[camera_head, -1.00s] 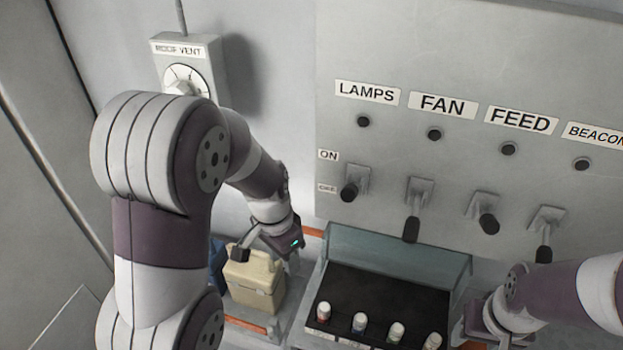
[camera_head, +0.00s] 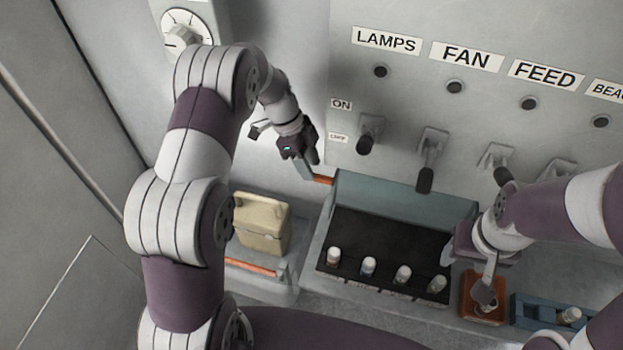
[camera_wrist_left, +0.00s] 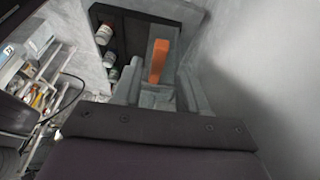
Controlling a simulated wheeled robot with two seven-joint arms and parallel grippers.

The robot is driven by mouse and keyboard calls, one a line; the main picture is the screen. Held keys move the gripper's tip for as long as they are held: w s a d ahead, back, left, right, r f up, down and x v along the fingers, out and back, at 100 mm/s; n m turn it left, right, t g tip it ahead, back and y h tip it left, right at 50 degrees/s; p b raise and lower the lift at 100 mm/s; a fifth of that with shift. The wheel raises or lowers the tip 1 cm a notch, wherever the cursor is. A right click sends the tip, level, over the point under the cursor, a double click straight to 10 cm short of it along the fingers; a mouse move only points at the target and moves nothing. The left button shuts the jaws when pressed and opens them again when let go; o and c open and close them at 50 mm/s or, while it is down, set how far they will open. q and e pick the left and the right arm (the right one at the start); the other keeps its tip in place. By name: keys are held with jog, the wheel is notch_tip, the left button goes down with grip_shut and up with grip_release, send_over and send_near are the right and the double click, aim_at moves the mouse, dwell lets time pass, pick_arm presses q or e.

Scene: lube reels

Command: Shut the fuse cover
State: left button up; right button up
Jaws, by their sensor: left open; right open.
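The fuse cover (camera_head: 405,195) is a blue-grey, see-through panel standing raised along the back of the dark fuse box (camera_head: 385,239). An orange tab (camera_head: 322,180) sticks out at its upper left side. My left gripper (camera_head: 309,170) is open beside this tab. In the left wrist view the orange tab (camera_wrist_left: 158,60) shows between the two fingers of my left gripper (camera_wrist_left: 155,85); I cannot tell whether they touch it. Several white-capped fuses (camera_head: 369,266) stand in a row along the box's front. My right gripper (camera_head: 485,288) is open, low at the right.
A beige jug (camera_head: 262,224) stands left of the fuse box, behind an orange-barred rail (camera_head: 252,268). An orange-brown block (camera_head: 484,309) lies by my right gripper, with a blue tray (camera_head: 530,308) beside it. The switch panel (camera_head: 400,105) rises behind the box.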

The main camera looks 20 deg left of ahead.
pick_arm(q)
jog(key=shift+s+d+f+p, duration=0.3)
jog(key=shift+d+f, duration=0.15)
jog(key=shift+f, duration=0.1)
jog(key=shift+w+f, duration=0.1)
jog(key=shift+f, duration=0.15)
grip_shut()
